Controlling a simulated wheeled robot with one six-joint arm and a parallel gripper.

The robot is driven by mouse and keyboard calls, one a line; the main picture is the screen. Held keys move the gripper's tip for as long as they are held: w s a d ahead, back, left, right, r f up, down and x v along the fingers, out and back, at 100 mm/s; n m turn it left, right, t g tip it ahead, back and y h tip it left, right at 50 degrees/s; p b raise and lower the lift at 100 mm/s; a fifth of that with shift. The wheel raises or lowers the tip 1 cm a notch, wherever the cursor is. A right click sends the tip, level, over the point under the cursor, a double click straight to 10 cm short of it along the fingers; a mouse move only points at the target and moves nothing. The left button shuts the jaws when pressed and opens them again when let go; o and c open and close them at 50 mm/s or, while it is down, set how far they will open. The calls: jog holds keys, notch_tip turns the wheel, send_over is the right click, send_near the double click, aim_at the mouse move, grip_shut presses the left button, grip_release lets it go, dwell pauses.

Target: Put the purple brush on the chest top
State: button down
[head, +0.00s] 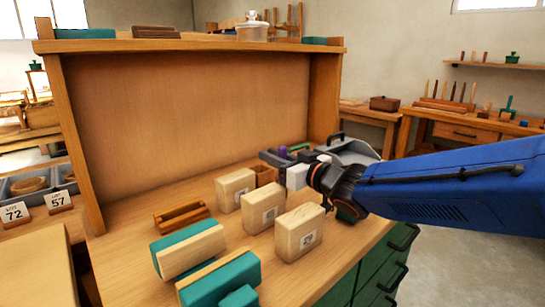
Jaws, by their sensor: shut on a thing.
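My gripper (283,158) is at the end of the blue arm reaching in from the right, low over the right side of the wooden chest top (125,240). Its dark jaws are shut on a small purple thing, which I take to be the purple brush (284,152). Only a small purple part shows; the rest is hidden by the jaws and wrist. I cannot tell whether the brush touches anything below. The chest has green drawers (376,274) with black handles under its wooden top.
Several pale blocks (298,232) with labels, teal-and-wood blocks (188,249) and a brown wooden holder (181,215) stand on the top. A grey tray (352,150) is behind my wrist. A wooden back panel (190,115) carries a loaded upper shelf (200,44).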

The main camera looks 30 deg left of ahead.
jog(key=c, duration=1.7)
grip_release()
jog(key=shift+f, duration=0.1)
jog(key=v, duration=1.2)
jog(key=shift+r, duration=0.2)
